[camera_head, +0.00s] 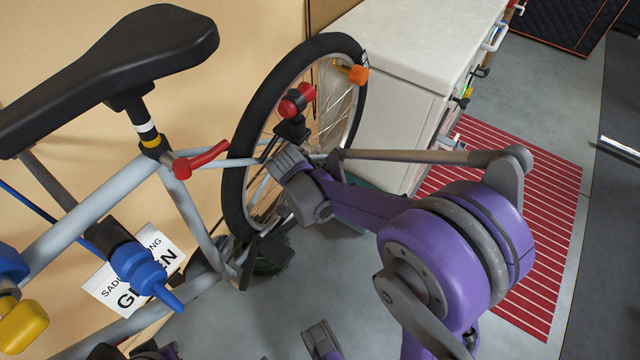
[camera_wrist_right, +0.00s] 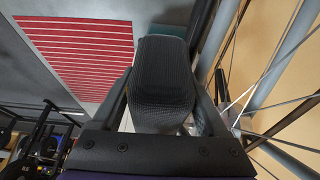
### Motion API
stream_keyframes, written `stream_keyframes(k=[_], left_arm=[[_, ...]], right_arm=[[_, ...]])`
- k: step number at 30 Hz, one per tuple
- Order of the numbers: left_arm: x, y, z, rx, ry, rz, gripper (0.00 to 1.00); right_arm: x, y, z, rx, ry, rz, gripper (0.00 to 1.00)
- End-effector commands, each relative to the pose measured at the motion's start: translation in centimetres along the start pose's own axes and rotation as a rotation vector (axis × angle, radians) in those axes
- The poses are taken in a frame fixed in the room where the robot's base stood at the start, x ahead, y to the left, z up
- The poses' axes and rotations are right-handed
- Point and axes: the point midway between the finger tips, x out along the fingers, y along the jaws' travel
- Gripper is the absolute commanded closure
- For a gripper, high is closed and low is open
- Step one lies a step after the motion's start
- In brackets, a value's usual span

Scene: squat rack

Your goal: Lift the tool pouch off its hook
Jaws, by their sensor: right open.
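I cannot make out the tool pouch or its hook for certain in either view. In the right wrist view my right gripper (camera_wrist_right: 160,85) is open.
The bicycle's black saddle (camera_head: 110,60) and grey frame (camera_head: 80,220) stand along the wall at left. A white cabinet (camera_head: 400,70) stands behind the wheel. A red striped mat (camera_head: 540,200) lies on open grey floor at right. A printed sign (camera_head: 165,245) is on the wall.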

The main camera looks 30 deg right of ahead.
Motion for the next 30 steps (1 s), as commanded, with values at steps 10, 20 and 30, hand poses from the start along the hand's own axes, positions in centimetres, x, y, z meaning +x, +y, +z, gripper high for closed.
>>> stream_keyframes(k=[10,20,30], left_arm=[[-0.04,0.00,-0.02,0.000,0.000,0.000,1.00],[-0.12,0.00,-0.06,0.000,0.000,0.000,1.00],[-0.64,0.00,-0.28,0.000,0.002,0.000,1.00]], right_arm=[[-0.04,0.01,-0.01,0.000,0.000,0.000,0.56],[-0.15,0.01,-0.06,0.000,0.000,0.000,0.80],[-0.79,0.01,-0.32,0.000,0.000,0.000,0.80]])
